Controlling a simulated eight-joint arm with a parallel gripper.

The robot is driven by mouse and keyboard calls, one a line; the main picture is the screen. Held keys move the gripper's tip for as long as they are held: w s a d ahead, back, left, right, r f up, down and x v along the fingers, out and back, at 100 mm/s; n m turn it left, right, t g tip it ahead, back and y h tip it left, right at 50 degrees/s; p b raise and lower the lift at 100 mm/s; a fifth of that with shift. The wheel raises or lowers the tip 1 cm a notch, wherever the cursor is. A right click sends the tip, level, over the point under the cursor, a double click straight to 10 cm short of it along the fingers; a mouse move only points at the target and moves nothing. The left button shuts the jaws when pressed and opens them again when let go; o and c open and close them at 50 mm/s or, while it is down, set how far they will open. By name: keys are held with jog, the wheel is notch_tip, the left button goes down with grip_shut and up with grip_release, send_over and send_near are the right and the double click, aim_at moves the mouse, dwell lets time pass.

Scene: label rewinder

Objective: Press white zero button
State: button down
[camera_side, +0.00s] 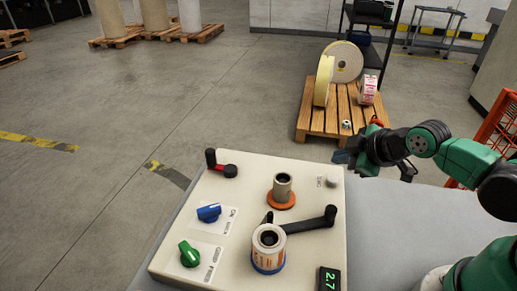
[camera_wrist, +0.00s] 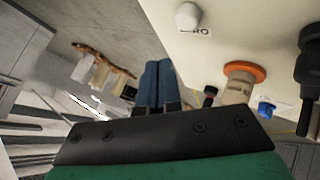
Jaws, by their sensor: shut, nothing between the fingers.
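The white zero button (camera_side: 331,182) sits at the far right corner of the cream panel (camera_side: 220,240), beside a small printed label. The button (camera_wrist: 188,15) also shows at the top of the wrist view, apart from my fingers. My gripper (camera_side: 341,158) is just beyond the panel's far right corner, close to the button but not touching it. In the wrist view my gripper's two blue fingers (camera_wrist: 157,82) are together, with nothing between them, below and left of the button.
The panel carries an orange-based spindle (camera_side: 282,190), a label roll (camera_side: 268,248), a black crank arm (camera_side: 305,222), a red-based lever (camera_side: 222,165), a blue knob (camera_side: 209,212), a green knob (camera_side: 189,253) and a display (camera_side: 329,279). A pallet with rolls (camera_side: 318,120) stands behind.

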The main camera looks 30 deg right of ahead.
jog(key=shift+r, duration=1.3)
jog(key=s+m, duration=0.1)
jog(key=m, duration=0.1)
jog(key=a+r+m+g, duration=0.1)
jog(key=m, duration=0.2)
jog(key=s+r+m+g, duration=0.1)
jog(key=m, duration=0.2)
jog(key=shift+s+a, duration=0.2)
jog(key=shift+s, duration=0.1)
jog(key=shift+r, duration=0.1)
